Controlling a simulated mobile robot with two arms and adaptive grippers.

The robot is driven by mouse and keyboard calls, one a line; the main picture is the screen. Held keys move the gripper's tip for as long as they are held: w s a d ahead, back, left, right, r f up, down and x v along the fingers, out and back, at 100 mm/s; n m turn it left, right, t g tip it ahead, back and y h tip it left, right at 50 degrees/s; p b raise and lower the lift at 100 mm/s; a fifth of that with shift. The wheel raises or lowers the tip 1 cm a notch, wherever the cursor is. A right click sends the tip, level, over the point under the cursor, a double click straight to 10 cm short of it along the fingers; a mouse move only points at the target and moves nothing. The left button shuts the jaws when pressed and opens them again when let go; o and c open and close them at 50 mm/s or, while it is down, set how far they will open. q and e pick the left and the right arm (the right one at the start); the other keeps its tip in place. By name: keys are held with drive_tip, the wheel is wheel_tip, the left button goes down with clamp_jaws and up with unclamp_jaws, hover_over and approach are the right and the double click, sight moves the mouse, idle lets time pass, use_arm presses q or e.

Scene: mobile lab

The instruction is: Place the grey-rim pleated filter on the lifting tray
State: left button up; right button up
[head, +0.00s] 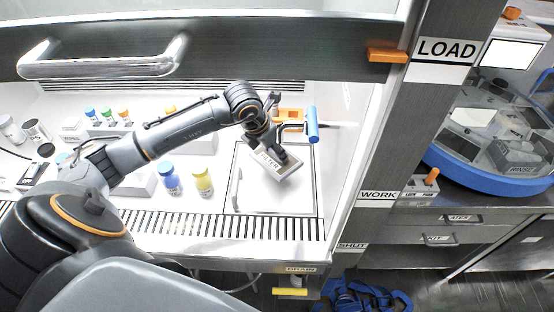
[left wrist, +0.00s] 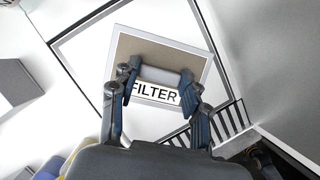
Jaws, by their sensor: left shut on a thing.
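The filter (head: 288,174) is a flat block with a pale grey rim and a "FILTER" label. In the left wrist view the filter (left wrist: 160,45) shows a brownish face and a raised grip bar near the label. My left gripper (head: 277,157) is shut on it, with the fingers (left wrist: 159,85) at the ends of the bar. The filter is over the white square panel (head: 262,203), which looks like the lifting tray, and sits askew to its outline. I cannot tell whether they touch. My right gripper is not in view.
A blue-capped bottle (head: 171,183) and a yellow bottle (head: 203,184) stand left of the panel. A blue-handled lever (head: 312,124) and an orange part (head: 290,114) are behind it. A slotted grille (head: 180,223) runs along the front. The cabinet's side wall is close on the right.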

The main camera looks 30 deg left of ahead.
sight(273, 159)
use_arm(q)
wheel_tip(273, 159, down, 3)
drive_tip(key=shift+w+r, duration=0.15)
drive_tip(key=shift+r, duration=0.05)
wheel_tip(273, 159, down, 3)
drive_tip(key=shift+r+p, duration=0.15)
drive_tip(key=shift+p, duration=0.25)
drive_tip(key=o, duration=1.1)
drive_tip(key=shift+o, duration=0.4)
drive_tip(key=shift+r, duration=0.2)
drive_tip(key=b+v, duration=0.1)
drive_tip(key=v, duration=1)
drive_tip(key=shift+r+b, duration=0.3)
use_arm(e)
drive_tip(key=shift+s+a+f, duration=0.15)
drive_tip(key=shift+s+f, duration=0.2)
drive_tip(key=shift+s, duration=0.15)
